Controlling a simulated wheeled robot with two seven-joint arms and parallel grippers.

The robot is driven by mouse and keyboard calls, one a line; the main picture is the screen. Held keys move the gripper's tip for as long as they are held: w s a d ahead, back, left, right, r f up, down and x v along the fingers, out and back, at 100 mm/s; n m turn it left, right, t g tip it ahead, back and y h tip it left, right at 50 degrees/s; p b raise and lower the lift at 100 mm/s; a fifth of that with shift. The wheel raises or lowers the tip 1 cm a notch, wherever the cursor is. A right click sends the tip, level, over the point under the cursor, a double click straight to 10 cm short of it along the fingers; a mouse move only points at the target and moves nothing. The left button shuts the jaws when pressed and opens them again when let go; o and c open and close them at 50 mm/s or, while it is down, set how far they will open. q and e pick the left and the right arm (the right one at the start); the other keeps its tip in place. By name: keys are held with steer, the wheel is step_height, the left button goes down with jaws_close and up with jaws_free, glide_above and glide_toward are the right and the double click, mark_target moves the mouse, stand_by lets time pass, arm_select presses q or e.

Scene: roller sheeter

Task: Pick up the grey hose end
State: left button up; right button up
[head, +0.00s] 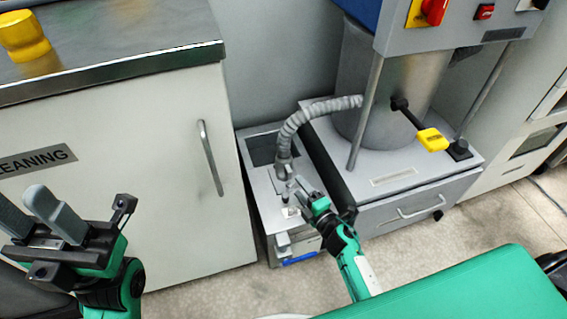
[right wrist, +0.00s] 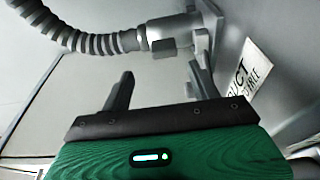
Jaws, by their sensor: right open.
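The grey ribbed hose (head: 291,128) arches from the machine down to a low grey unit, with its grey hose end (head: 284,168) pointing downward there. My right gripper (head: 294,189) is open, just below and in front of the hose end. In the right wrist view, the hose end (right wrist: 172,30) is a smooth cuff with a small flat tab, lying across the picture beyond my two spread fingers (right wrist: 162,85). Nothing shows between the fingers, and I cannot tell whether one touches the fitting. My left gripper (head: 36,212) is open and empty at the lower left.
The low grey unit (head: 259,187) stands between a white cabinet (head: 130,160) and the machine's drawer base (head: 405,205). A yellow-ended lever (head: 432,140) sticks out from the machine. A yellow object (head: 24,38) stands on the metal counter. A label (right wrist: 250,78) shows beside the fitting.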

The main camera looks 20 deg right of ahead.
mark_target(291, 176)
steer(key=shift+x, duration=0.8)
steer(key=b+x, duration=0.1)
steer(key=x, duration=0.1)
steer(key=f+b+x, duration=0.1)
steer(key=x, duration=0.1)
steer(key=shift+w+d, duration=0.1)
steer(key=shift+w, duration=0.25)
steer(key=shift+w+r, duration=0.1)
steer(key=shift+w, duration=0.25)
steer(key=shift+r, duration=0.1)
jaws_close()
